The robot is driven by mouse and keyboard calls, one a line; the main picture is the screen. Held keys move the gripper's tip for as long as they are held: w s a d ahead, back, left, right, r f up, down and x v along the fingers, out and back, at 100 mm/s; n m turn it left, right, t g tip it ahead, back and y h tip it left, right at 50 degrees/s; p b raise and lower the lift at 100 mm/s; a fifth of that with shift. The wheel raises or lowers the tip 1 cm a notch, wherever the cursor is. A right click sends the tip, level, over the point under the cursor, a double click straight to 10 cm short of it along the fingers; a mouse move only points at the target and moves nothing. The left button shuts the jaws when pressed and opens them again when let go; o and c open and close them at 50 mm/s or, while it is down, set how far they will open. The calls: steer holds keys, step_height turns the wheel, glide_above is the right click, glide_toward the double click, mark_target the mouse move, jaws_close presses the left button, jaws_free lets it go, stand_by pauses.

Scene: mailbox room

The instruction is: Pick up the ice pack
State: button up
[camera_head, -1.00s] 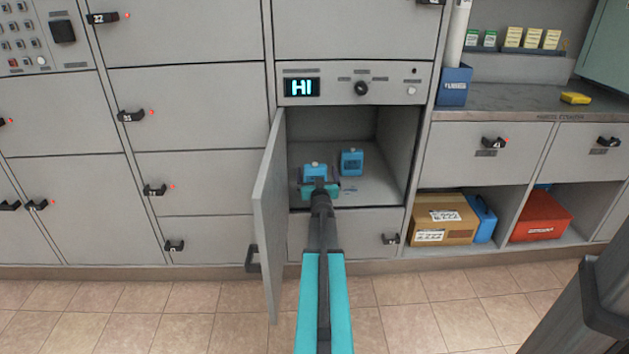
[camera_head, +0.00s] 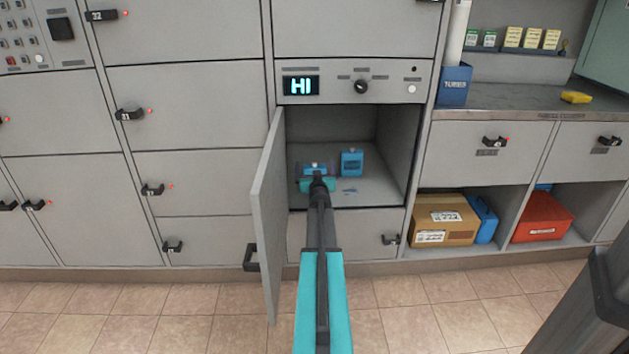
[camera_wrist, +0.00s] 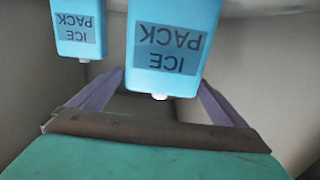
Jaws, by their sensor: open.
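Two blue ice packs stand in the open locker compartment. The nearer, left ice pack (camera_head: 314,168) is mostly hidden behind my gripper in the head view. In the wrist view this ice pack (camera_wrist: 172,45) is large, its "ICE PACK" label upside down, and it appears between my finger lines. The other ice pack (camera_head: 351,162) stands to the right and in the wrist view it shows at the upper left (camera_wrist: 78,28). My gripper (camera_head: 315,172) is open inside the compartment, with its fingers (camera_wrist: 158,98) spread either side of the nearer pack. Contact cannot be told.
The compartment's door (camera_head: 268,215) is swung open on the left, close to my arm. A panel reading "HI" (camera_head: 301,86) is above. A cardboard box (camera_head: 445,220) and a red box (camera_head: 541,217) sit in cubbies at the right.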

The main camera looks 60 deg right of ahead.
steer(key=c, duration=1.8)
steer(key=shift+r, duration=0.1)
steer(key=shift+r+p, duration=1.05)
steer(key=shift+r, duration=0.6)
steer(key=shift+a+r, duration=0.1)
steer(key=shift+r, duration=0.2)
steer(key=r+p+v, duration=0.1)
steer(key=p+v, duration=0.2)
steer(key=v, duration=1.2)
steer(key=shift+s+a+p, duration=0.15)
steer(key=shift+a+p, duration=0.2)
steer(key=shift+a, duration=0.05)
